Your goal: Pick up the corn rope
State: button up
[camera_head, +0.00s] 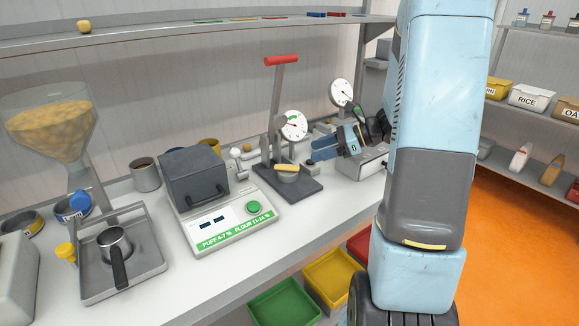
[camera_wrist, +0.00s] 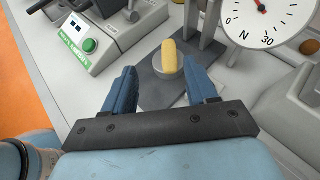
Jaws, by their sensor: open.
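The corn rope (camera_head: 287,167) is a short yellow stick. It lies on a small round grey support on the dark base plate of a lever press. It also shows in the wrist view (camera_wrist: 169,57), just beyond the gap between my fingertips. My gripper (camera_head: 313,150) has blue fingers, to the right of the corn rope and close to it in the head view. In the wrist view my gripper (camera_wrist: 160,76) is open and empty, with the fingers on either side of the line to the corn rope.
The press has an upright lever with a red handle (camera_head: 281,60) and a round dial (camera_head: 293,126). A scale-like machine with a green button (camera_head: 253,208) stands to its left. A metal tray with a portafilter (camera_head: 115,245) is further left. Green (camera_head: 285,303) and yellow bins sit below the counter.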

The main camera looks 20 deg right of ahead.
aim_at(281, 165)
jog(key=shift+m+t, duration=0.3)
jog(key=shift+m, duration=0.3)
jog(key=x, duration=0.9)
jog(key=w+d+x, duration=0.1)
jog(key=x, duration=0.3)
jog(key=shift+w+a+f, duration=0.1)
jog(key=shift+a+f, duration=0.2)
jog(key=shift+f, duration=0.2)
jog(key=shift+c, duration=0.3)
jog(key=c, duration=0.7)
jog(key=shift+r, duration=0.1)
